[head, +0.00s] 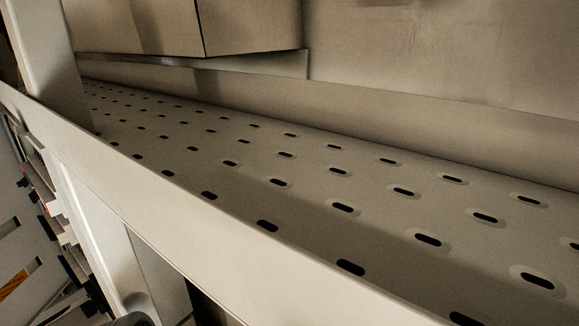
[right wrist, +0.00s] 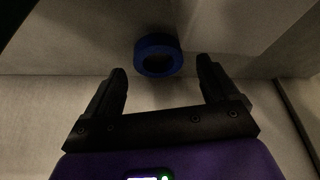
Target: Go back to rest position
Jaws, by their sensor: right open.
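My right gripper (right wrist: 161,72) shows in the right wrist view with its two black fingers apart and nothing between them. A blue ring-shaped part (right wrist: 157,43) with a dark centre lies beyond the fingertips, apart from them. I cannot tell what it belongs to. My left gripper is in neither view, and the head view shows no gripper that I can make out.
In the head view a slotted metal shelf (head: 310,190) runs across, with a raised front lip (head: 190,215). A pale post (head: 45,50) stands at the left. A box-like metal housing (head: 250,25) is behind. The shelf's visible top is bare.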

